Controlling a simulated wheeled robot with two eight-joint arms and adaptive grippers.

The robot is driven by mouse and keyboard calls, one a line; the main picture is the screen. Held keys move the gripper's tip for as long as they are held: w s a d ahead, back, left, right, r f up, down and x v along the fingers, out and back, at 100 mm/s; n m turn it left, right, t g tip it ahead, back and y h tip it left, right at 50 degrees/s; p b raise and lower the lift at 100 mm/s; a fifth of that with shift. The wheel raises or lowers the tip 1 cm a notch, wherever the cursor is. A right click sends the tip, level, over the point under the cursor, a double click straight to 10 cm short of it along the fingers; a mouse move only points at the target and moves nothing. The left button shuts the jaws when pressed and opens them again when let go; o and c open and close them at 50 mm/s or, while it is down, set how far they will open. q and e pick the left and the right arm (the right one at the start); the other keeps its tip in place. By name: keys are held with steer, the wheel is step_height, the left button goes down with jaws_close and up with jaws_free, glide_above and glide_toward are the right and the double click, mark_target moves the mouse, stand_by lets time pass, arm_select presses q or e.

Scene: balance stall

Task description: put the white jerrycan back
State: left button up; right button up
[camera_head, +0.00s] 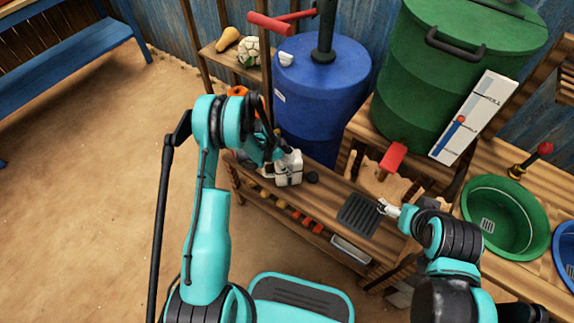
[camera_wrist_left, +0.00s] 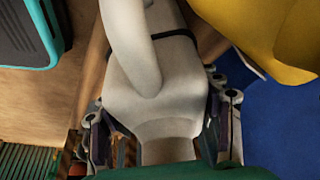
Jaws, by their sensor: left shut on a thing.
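The white jerrycan (camera_head: 290,170) is at the left part of the wooden bench, in front of the blue barrel. My left gripper (camera_head: 281,158) is at the jerrycan and partly covers it. In the left wrist view the pale jerrycan (camera_wrist_left: 165,75) fills the middle, with its looped handle at the top and a dark band across it. My left gripper (camera_wrist_left: 160,128) has a finger on each side of its narrower part and is shut on it. I cannot tell whether its base touches the bench. My right gripper (camera_head: 386,208) is over the bench near the dark grate; its fingers are too small to judge.
The blue barrel (camera_head: 322,95) stands behind the jerrycan, and the green barrel (camera_head: 440,85) to its right. A black round piece (camera_head: 312,177) lies beside the jerrycan. The dark grate (camera_head: 359,215) is further right. A shelf with a yellow gourd (camera_head: 228,39) is behind left.

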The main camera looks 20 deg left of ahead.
arm_select(q)
steer(key=o, duration=1.9)
